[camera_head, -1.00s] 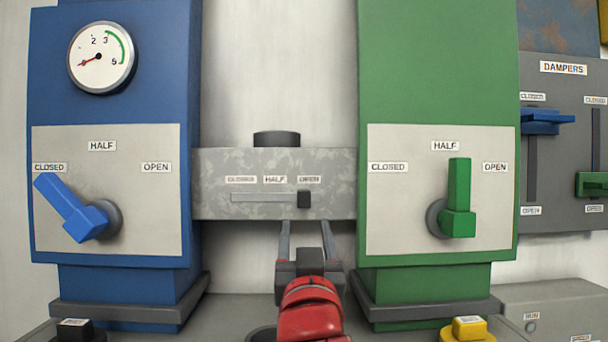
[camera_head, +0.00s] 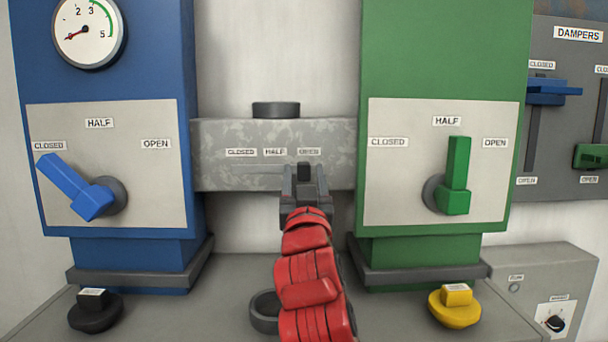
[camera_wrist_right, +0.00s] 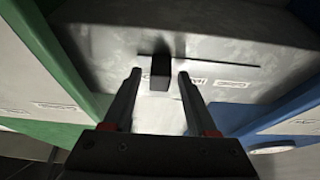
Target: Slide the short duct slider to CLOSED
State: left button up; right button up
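The short grey duct (camera_head: 225,135) spans between the blue and green units. Its slider is a small dark knob (camera_head: 304,171) on a horizontal slot, at the right end under the OPEN label (camera_head: 310,151). The CLOSED label (camera_head: 241,153) is at the slot's left end, with HALF between. My right gripper (camera_head: 304,176) is in front of the knob, one finger on each side. In the right wrist view, which is turned over, the knob (camera_wrist_right: 160,73) shows between the open fingers (camera_wrist_right: 159,75), with gaps on both sides. My left gripper is out of view.
The blue unit (camera_head: 110,60) with a lever at CLOSED stands left. The green unit (camera_head: 440,60) with a lever at HALF stands right. A black knob (camera_head: 95,311), a yellow knob (camera_head: 455,307) and a dark ring (camera_head: 264,312) sit on the ledge below.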

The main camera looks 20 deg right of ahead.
grip_shut()
dwell(1.2)
